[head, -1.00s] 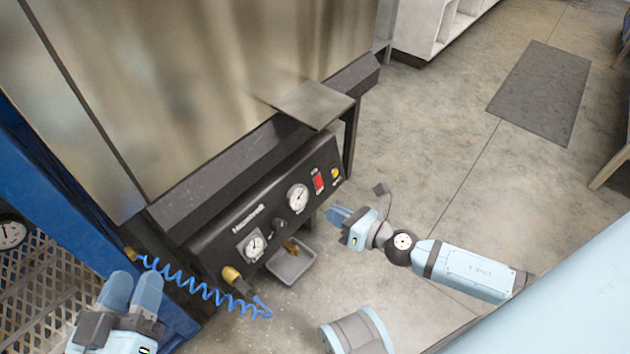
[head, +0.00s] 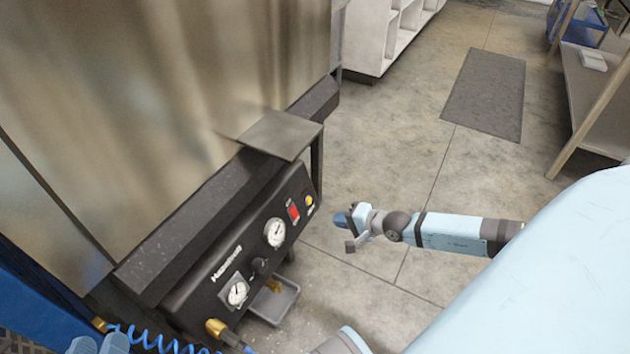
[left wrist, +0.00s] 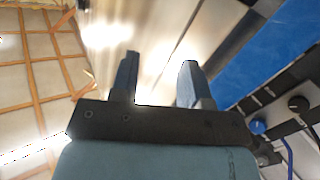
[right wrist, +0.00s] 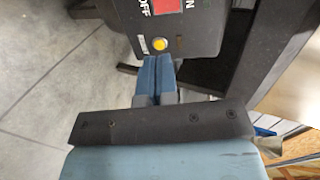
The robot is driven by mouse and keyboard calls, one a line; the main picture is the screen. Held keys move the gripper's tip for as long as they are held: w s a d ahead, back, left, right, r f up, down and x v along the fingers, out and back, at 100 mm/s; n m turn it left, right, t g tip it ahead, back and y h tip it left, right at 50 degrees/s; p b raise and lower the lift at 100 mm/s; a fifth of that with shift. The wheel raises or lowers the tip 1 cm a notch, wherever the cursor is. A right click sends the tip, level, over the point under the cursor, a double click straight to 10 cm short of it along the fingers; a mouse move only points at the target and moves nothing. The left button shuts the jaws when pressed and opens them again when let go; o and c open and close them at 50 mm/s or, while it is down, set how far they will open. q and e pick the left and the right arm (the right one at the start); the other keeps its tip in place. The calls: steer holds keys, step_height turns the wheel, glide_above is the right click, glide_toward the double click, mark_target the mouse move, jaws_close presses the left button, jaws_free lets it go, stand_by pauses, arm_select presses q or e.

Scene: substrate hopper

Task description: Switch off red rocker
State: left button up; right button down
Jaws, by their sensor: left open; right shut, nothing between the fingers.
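The red rocker (head: 293,212) is on the right part of the black control panel (head: 222,262), left of a yellow button (head: 309,200). In the right wrist view the red rocker (right wrist: 168,5) is cut by the top edge, with ON and OFF lettering beside it. My right gripper (head: 340,220) is shut and empty, a little right of the panel's end. In the right wrist view its fingertips (right wrist: 158,58) lie just below the yellow button (right wrist: 159,44); I cannot tell whether they touch the panel. My left gripper (head: 98,345) is open at the lower left; its fingers (left wrist: 158,75) are apart and empty.
Two gauges (head: 275,232) and a black knob (head: 261,265) share the panel. A metal shelf plate (head: 280,134) juts out above it. A grey tray (head: 273,302) lies below. A blue coiled hose (head: 150,340) hangs at lower left.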

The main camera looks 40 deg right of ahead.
mark_target(296, 215)
steer(key=b+x, duration=0.6)
steer(key=x, duration=0.6)
steer(key=shift+w+a+f, duration=0.1)
steer(key=shift+a+f, duration=0.05)
steer(key=shift+f, duration=0.1)
steer(key=shift+w+a+f+b, duration=0.1)
steer(key=shift+w+b, duration=0.25)
steer(key=shift+w+a, duration=0.1)
steer(key=shift+w, duration=0.1)
arm_select(q)
steer(key=w+m, duration=0.1)
steer(key=w+a+m+t, duration=0.1)
steer(key=m, duration=0.1)
steer(key=w+a+m+h, duration=0.1)
steer(key=shift+r+m+t, duration=0.1)
steer(key=shift+m+t, duration=0.2)
steer(key=shift+t, duration=0.1)
steer(key=shift+d, duration=0.1)
arm_select(e)
steer(key=shift+a, duration=0.15)
